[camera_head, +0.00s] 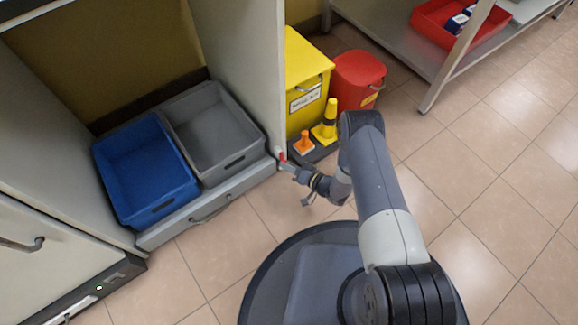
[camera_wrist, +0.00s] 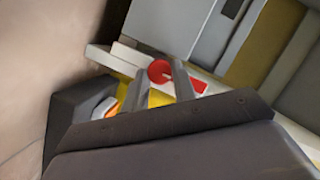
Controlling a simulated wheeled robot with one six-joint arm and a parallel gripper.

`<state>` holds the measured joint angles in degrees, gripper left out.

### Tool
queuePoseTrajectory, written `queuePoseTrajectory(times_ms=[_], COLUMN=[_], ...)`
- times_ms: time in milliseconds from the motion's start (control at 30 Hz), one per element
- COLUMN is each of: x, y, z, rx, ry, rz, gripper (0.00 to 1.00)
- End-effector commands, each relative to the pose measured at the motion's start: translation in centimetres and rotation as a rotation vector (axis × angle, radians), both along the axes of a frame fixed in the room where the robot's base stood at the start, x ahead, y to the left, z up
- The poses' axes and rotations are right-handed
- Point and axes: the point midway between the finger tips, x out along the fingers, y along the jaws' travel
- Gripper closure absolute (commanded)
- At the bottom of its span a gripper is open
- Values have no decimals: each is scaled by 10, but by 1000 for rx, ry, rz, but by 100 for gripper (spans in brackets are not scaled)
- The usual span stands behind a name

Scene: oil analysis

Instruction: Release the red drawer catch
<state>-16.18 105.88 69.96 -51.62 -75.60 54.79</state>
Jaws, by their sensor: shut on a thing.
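The red drawer catch (camera_head: 282,156) is a small red piece at the right end of the drawer front (camera_head: 170,232), by the cabinet's side panel. In the wrist view the catch (camera_wrist: 160,71) shows a round red head and a short red arm to its lower right. My gripper (camera_head: 286,164) reaches the catch from the right. In the wrist view my gripper's two fingers (camera_wrist: 159,82) stand on either side of the round head, shut on it. The drawer has a bar handle (camera_head: 210,210) on its front and looks pushed in under the bins.
A blue bin (camera_head: 146,170) and a grey bin (camera_head: 215,135) sit side by side in the cabinet. The tiled floor in front is clear.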

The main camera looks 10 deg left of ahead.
Motion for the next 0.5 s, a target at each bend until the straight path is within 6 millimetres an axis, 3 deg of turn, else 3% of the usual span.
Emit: queuePoseTrajectory(times_ms=[500], x=[1], y=[0], z=[0], rx=[27], ry=[29], rz=[-1], gripper=[97])
